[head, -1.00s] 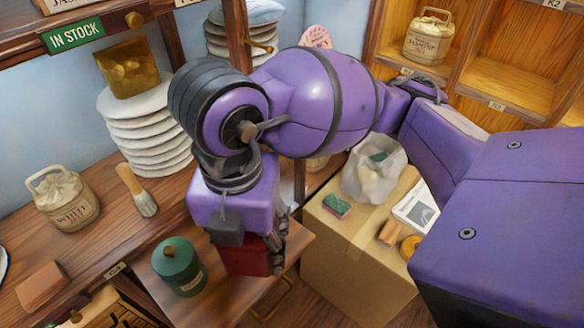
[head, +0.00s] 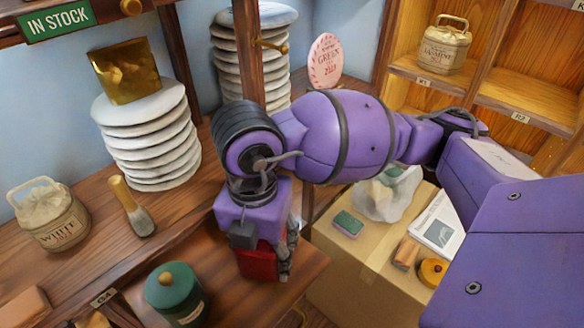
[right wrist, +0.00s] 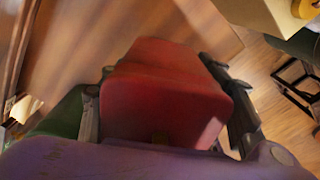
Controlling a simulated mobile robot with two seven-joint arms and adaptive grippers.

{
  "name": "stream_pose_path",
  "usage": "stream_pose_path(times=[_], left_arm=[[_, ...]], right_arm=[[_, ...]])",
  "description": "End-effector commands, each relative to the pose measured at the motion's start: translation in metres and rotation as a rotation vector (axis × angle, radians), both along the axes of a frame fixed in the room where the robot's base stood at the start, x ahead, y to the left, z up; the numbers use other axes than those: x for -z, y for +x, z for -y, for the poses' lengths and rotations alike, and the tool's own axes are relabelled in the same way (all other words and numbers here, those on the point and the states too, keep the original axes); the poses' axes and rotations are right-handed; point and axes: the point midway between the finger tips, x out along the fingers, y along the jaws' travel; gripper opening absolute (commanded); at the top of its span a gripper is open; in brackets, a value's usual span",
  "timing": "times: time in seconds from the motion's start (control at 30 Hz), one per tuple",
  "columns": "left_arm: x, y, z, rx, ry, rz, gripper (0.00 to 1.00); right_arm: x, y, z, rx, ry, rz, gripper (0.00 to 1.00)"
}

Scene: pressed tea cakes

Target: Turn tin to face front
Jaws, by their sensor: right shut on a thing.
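A red tin (head: 257,262) is in my right gripper, over the low wooden shelf. My right gripper (right wrist: 165,112) is shut on it, with one finger along each side in the right wrist view. The tin's red top and a side fill the middle of that view (right wrist: 165,90); no label shows on them. Most of the tin is hidden in the head view by my wrist and fingers. I cannot tell whether its base touches the shelf. A green tin (head: 174,292) with a round knob and a pale label stands to its left. My left gripper is in neither view.
A cardboard box (head: 345,262) on the right bears a sponge, a clear bag and small items. A wooden post (head: 248,50) rises behind my arm.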

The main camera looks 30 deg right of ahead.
Motion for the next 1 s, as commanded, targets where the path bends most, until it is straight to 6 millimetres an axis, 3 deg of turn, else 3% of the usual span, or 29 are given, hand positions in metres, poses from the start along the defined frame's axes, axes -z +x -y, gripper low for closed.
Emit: stream_pose_path(times=[0.03, 0.2, 0.47, 1.0], left_arm=[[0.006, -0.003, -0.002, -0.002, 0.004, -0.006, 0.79], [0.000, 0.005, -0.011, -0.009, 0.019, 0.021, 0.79], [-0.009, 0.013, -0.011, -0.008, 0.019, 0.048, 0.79], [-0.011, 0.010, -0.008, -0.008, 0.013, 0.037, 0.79]], right_arm=[[0.015, 0.012, 0.006, 0.006, -0.004, -0.005, 0.30], [0.024, 0.041, 0.012, -0.033, -0.001, 0.003, 0.30], [0.023, 0.053, 0.009, -0.082, 0.001, 0.008, 0.30], [0.024, 0.052, 0.009, 0.501, 0.000, 0.006, 0.30]])
